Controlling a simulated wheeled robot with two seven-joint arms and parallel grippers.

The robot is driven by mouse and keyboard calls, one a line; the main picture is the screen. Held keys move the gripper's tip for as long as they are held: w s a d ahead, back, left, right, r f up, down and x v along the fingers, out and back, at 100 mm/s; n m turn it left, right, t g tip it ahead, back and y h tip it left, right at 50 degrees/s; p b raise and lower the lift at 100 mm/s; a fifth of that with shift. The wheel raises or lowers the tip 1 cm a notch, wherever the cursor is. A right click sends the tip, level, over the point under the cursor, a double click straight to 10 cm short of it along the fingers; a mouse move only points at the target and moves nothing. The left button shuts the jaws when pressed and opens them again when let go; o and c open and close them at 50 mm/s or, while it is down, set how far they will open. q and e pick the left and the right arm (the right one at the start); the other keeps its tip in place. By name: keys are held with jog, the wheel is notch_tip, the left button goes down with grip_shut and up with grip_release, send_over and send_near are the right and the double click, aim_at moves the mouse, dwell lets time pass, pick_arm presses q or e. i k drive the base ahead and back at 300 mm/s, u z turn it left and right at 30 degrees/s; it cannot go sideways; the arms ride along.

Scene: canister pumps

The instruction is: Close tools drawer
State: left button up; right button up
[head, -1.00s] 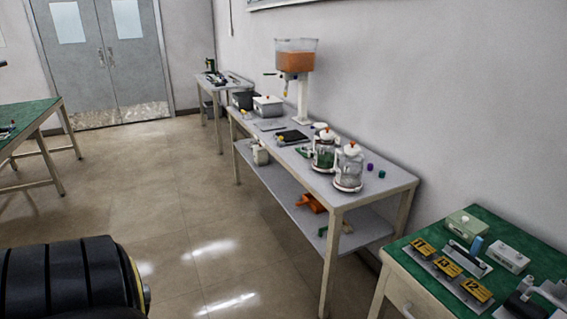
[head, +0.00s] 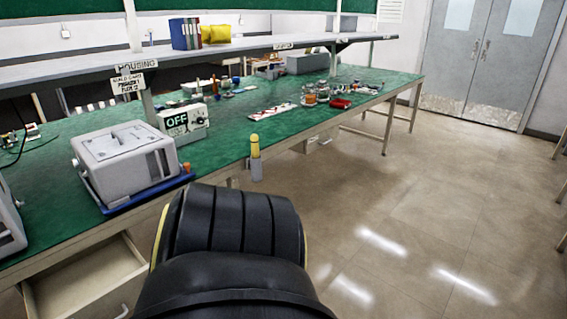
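A drawer (head: 85,279) under the green-topped bench stands pulled open at the lower left of the head view. Its inside looks empty where it shows. A pale handle (head: 122,311) shows at the bottom edge of the picture. I cannot tell whether this is the tools drawer, as no label on it shows. A black ribbed link of my own arm fills the lower middle, to the right of the drawer. Neither of my grippers is in view.
The green bench (head: 232,137) holds a grey machine (head: 127,155), a box marked OFF (head: 184,121) and several small parts. A yellow-topped grey object (head: 256,160) stands at the front edge. A shelf (head: 240,47) runs above. The floor on the right is clear to the double doors (head: 485,62).

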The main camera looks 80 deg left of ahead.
aim_at(105, 279)
jog(key=u, duration=4.15)
jog(key=k, duration=0.55)
jog(key=z, duration=0.3)
jog(key=i, duration=1.15)
jog(key=z, duration=0.1)
